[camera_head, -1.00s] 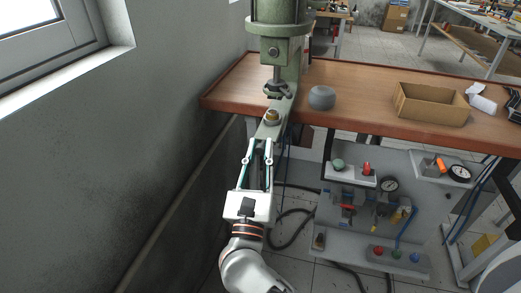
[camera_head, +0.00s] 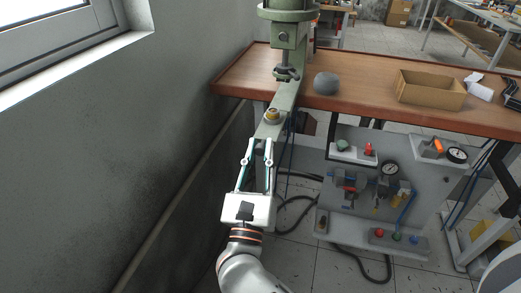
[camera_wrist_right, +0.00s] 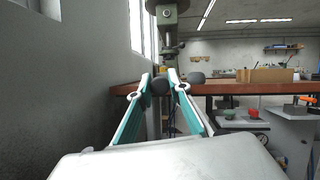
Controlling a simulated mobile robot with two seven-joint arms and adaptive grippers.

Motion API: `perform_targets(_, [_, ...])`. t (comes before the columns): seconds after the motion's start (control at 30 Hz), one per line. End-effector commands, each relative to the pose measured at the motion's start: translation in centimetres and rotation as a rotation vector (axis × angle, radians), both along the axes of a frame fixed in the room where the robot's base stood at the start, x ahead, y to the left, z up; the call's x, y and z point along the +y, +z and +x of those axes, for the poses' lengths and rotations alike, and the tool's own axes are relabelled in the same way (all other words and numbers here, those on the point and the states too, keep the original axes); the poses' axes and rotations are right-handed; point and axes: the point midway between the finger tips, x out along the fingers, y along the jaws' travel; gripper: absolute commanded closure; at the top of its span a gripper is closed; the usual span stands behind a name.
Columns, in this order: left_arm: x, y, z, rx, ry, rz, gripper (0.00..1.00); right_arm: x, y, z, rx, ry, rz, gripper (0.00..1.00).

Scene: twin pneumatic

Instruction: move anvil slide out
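The press (camera_head: 290,35) stands on the bench, with the lower end of its ram (camera_head: 287,74) above the bench. The anvil slide (camera_head: 268,129) is a long grey-green bar. It sticks out from under the press, past the bench edge toward me. A round brass-coloured piece with a grey rim (camera_head: 272,115) sits on it. My right gripper (camera_head: 259,143) has its two fingers at the near end of the slide, one on each side. It seems closed on the bar, though the contact is partly hidden. It also shows in the wrist view (camera_wrist_right: 160,76). My left gripper is not in view.
A grey wall (camera_head: 150,130) runs close along the left. A grey round lump (camera_head: 326,83) and a cardboard box (camera_head: 430,90) are on the wooden bench (camera_head: 365,95). A pneumatic panel (camera_head: 385,190) with valves and gauges hangs below, right of my arm.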

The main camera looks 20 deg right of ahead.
Motion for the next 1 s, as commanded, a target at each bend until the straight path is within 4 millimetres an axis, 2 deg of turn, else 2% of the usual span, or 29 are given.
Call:
perform_targets(0.03, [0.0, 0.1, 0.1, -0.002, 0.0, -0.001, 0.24, 0.0, -0.1, 0.0, 0.001, 0.001, 0.0, 0.77])
perform_targets(0.1, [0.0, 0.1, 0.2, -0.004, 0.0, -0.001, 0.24, 0.0, -0.1, 0.0, 0.001, 0.001, 0.0, 0.65])
perform_targets(0.53, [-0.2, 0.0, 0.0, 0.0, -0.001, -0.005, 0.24, 0.3, -0.3, -0.4, 0.002, 0.002, 0.0, 0.65])
perform_targets(1.0, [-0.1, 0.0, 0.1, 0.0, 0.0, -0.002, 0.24, 3.2, -2.8, -5.7, 0.007, 0.006, 0.007, 0.65])
